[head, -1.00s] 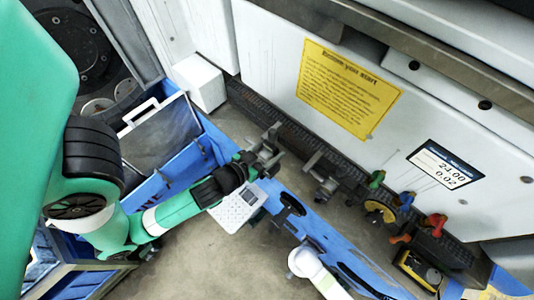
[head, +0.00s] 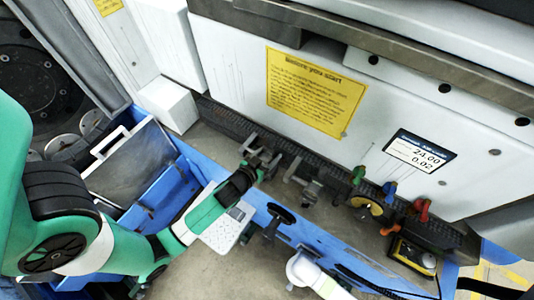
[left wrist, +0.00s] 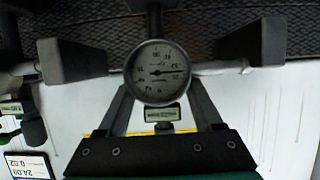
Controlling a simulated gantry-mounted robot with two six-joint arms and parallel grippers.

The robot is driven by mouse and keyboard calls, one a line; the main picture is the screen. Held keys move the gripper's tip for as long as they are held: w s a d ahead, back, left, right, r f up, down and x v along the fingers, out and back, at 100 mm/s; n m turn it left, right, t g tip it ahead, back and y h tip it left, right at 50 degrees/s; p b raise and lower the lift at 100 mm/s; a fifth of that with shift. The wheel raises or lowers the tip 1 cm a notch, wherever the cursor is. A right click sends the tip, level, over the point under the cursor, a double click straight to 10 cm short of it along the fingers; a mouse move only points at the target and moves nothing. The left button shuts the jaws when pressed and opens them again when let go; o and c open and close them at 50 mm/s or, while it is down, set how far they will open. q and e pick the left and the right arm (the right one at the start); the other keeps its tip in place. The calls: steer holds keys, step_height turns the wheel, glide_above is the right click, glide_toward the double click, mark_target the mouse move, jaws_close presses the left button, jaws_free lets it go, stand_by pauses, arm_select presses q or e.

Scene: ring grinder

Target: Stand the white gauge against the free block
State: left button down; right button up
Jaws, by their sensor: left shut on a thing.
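My left gripper (head: 262,158) reaches in from the left to the dark rail at the foot of the white machine wall. In the left wrist view its two dark finger pads (left wrist: 165,62) stand on either side of a round gauge with a white dial (left wrist: 158,72). Pale bars run from the gauge toward both pads, and the gripper is shut on it. In the head view the gauge cannot be told apart from the fingers. A grey metal block (head: 304,186) stands to the right of the gripper, apart from it. I cannot tell whether it is the free block.
A white box (head: 168,104) stands at the left by the wall. A black knob (head: 281,213) is nearby. A yellow-rimmed dial (head: 366,207) and coloured handles (head: 389,190) stand right.

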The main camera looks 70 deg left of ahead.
arm_select(q)
steer(key=shift+f, duration=0.7)
steer(key=shift+r, duration=0.1)
steer(key=shift+f+b, duration=0.2)
steer(key=shift+b, duration=0.1)
steer(key=shift+c, duration=0.2)
jaws_free()
steer(key=shift+f, duration=0.1)
